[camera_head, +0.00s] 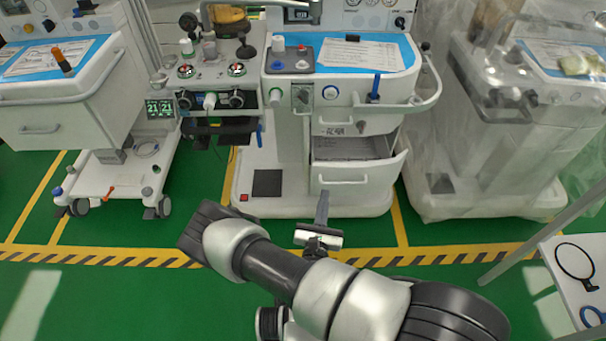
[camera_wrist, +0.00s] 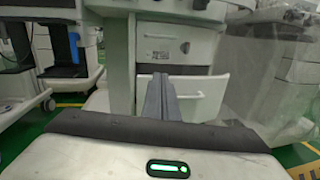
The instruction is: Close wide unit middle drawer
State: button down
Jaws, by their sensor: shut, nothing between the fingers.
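The middle cart (camera_head: 300,203) is white and carries a stack of drawers on its right side. One drawer (camera_head: 355,178) there stands pulled out, with its grey inside showing from above and a handle on its white front. Its front (camera_wrist: 205,97) also shows in the wrist view, partly hidden behind my fingers. The drawer above it (camera_head: 350,128) looks shut. My gripper (camera_head: 323,197) is shut and empty, pointing at the left part of the open drawer's front. In the wrist view my fingers (camera_wrist: 160,80) lie together in front of the drawer; I cannot tell whether they touch it.
A white cart (camera_head: 60,125) stands at the left and a plastic-covered cart (camera_head: 500,140) at the right. A small table (camera_head: 575,270) with ring-shaped items is at the lower right. Green floor with yellow-black striped tape (camera_head: 120,258) lies clear before the carts.

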notch_tip(320, 180, down, 4)
jog(key=s+a+n+y, duration=0.2)
jog(key=n+y, duration=0.1)
jog(key=b, duration=0.3)
send_near(315, 168)
jog(key=shift+g+y, duration=0.3)
jog(key=w, duration=0.6)
jog(key=shift+w+r, duration=0.25)
